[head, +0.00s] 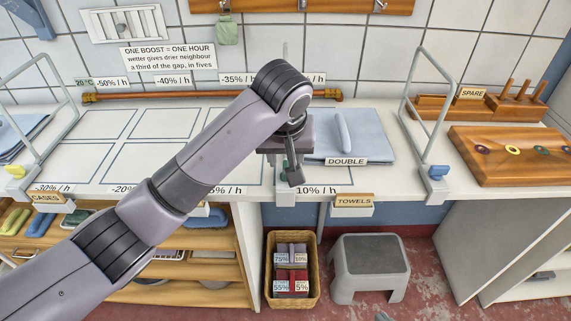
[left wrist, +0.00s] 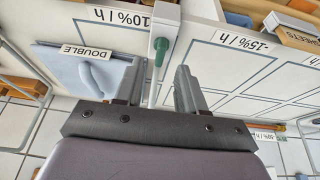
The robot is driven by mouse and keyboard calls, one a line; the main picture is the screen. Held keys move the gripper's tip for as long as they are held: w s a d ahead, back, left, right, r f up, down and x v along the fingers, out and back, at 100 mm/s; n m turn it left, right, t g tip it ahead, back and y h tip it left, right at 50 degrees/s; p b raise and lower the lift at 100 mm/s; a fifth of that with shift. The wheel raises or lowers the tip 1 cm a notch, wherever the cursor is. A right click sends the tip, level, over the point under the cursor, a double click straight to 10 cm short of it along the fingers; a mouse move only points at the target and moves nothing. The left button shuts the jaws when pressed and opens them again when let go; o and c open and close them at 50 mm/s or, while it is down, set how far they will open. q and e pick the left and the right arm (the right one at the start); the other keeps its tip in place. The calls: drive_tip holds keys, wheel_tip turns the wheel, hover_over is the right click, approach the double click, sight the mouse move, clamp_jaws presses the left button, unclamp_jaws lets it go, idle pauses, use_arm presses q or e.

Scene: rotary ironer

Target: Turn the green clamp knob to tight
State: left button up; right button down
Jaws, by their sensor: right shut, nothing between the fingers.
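The green clamp knob (left wrist: 160,50) shows in the left wrist view, on a white clamp block (left wrist: 165,17) at the edge of the worktop, beside the "-10% / h" label. My left gripper (left wrist: 157,76) is open, with one finger on each side of the line to the knob. I see no finger touching it. In the head view my left gripper (head: 292,172) points down at the worktop's front edge and hides the knob.
A yellow knob (head: 15,171) and a blue knob (head: 437,171) sit at the feet of two wire frames. A wooden peg board (head: 510,155) is further right. A basket (head: 272,270) and a step stool (head: 370,265) stand below.

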sight(285, 166)
use_arm(q)
drive_tip(key=shift+w+p+x, duration=0.15)
drive_tip(key=shift+w+x, duration=0.05)
drive_tip(key=shift+x, duration=1.45)
drive_tip(key=shift+w+p+x, duration=0.15)
drive_tip(key=shift+x, duration=1.5)
drive_tip(key=shift+r, duration=0.15)
clamp_jaws()
